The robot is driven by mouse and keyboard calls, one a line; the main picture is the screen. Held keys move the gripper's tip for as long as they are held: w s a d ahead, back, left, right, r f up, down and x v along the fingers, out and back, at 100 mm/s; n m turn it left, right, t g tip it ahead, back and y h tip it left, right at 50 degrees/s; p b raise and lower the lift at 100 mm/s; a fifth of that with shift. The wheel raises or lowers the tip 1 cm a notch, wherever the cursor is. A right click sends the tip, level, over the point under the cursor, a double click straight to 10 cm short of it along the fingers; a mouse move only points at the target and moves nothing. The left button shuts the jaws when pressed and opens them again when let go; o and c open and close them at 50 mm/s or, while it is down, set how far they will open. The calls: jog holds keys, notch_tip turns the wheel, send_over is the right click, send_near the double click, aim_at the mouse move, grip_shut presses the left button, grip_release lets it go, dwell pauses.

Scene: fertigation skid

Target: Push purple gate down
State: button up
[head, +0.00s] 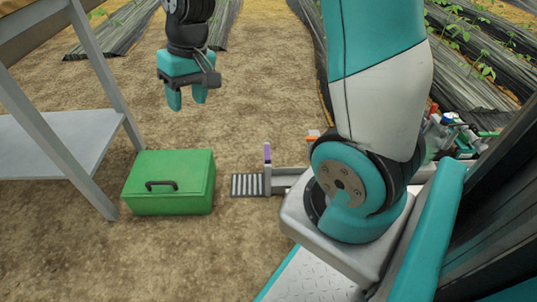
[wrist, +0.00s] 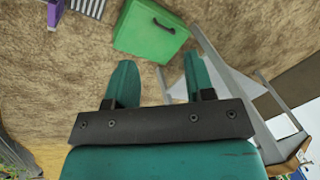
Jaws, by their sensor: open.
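The purple gate (head: 267,153) is a small upright purple piece in the head view, standing at the edge of a grey slatted grate (head: 247,185) on the ground. In the wrist view a purple piece (wrist: 55,13) shows at the top left, cut by the frame edge, beside the grate (wrist: 88,7). My gripper (head: 186,103) hangs in the air at the upper left of the gate in the head view, fingers pointing down. Its two teal fingers are apart and empty in the wrist view (wrist: 155,80). It touches nothing.
A green toolbox (head: 170,182) stands on the soil left of the grate. A grey metal table (head: 55,145) stands at the far left. A grey channel (head: 290,178) runs right from the gate, partly hidden by my arm. Bare soil lies between gripper and gate.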

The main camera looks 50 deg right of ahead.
jog(key=w+d+f+m+h+b, duration=0.1)
jog(key=w+d+f+m, duration=0.1)
jog(key=d+f, duration=0.45)
jog(key=w+d+f+m+b, duration=0.1)
jog(key=w+d+f+m, duration=0.15)
jog(key=d+f, duration=0.4)
jog(key=m+g+h+b, duration=0.1)
jog(key=m, duration=0.3)
send_over(267, 153)
notch_tip(267, 153, down, 9)
jog(key=shift+m, duration=0.25)
notch_tip(267, 153, down, 17)
jog(key=b, duration=0.8)
jog(key=shift+d+f+b, duration=0.1)
jog(key=shift+d+b, duration=0.05)
jog(key=shift+b, duration=0.2)
jog(key=shift+f, duration=0.4)
